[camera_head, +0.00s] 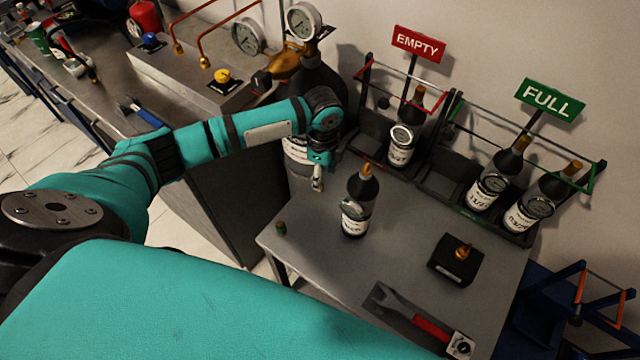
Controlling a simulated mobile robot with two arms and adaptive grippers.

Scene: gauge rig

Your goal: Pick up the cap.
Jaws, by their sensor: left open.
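A dark bottle (356,205) with a gauge and a brass top stands upright just right of the gripper. My right gripper does not show.
A black block with a brass fitting (455,260) and a red-handled wrench (415,318) lie on the table. Racks with bottles stand behind, under the EMPTY sign (418,44) and FULL sign (549,99). A large dark cylinder (310,90) stands behind my left arm.

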